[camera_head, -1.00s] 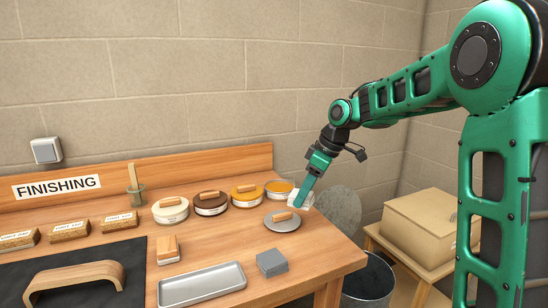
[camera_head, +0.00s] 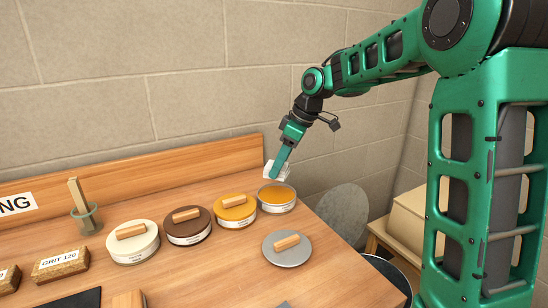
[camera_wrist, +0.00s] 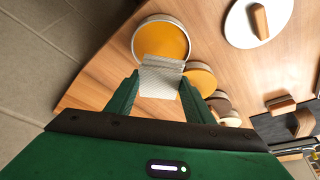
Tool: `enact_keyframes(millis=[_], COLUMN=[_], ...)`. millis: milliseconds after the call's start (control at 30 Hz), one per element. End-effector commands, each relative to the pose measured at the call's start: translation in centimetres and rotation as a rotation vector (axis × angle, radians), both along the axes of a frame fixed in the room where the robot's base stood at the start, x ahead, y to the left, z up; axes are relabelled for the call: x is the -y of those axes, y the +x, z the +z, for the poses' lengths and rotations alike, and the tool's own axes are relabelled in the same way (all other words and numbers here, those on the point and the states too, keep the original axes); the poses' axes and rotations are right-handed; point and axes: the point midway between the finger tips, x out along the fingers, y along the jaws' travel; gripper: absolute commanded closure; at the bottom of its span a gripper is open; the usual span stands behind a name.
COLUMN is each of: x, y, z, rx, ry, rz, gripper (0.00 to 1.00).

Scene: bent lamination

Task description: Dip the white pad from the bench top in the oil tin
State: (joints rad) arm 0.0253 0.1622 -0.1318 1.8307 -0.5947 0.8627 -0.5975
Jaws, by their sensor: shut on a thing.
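The white pad (camera_wrist: 160,75) is held between the two green fingers of my gripper (camera_wrist: 158,93) in the wrist view. In the head view my gripper (camera_head: 277,171) and the pad (camera_head: 270,170) are above the back edge of the oil tin. The open oil tin (camera_head: 276,198), with amber oil inside, stands on the bench top (camera_head: 210,265). In the wrist view the pad overlaps the near part of the oil tin (camera_wrist: 160,40). The pad looks raised above the tin; I cannot tell the exact gap.
Lidded tins stand left of the oil tin: orange (camera_head: 235,211), brown (camera_head: 187,226) and cream (camera_head: 132,243). A grey lid (camera_head: 286,249) with a wooden handle lies in front. A glass jar (camera_head: 87,218) holds a brush. Sanding blocks (camera_head: 60,265) lie at left.

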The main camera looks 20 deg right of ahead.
Motion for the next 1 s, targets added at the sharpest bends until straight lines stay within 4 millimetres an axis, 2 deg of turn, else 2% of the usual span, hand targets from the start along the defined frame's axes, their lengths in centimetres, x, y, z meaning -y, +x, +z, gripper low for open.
enact_keyframes(millis=[267, 1000], x=[0.2, 0.7], y=[0.0, 0.0], z=[-0.9, -7.1], rx=[-0.001, -0.002], ry=[0.001, 0.000], rz=[-0.003, -0.009], gripper=[0.70, 0.70])
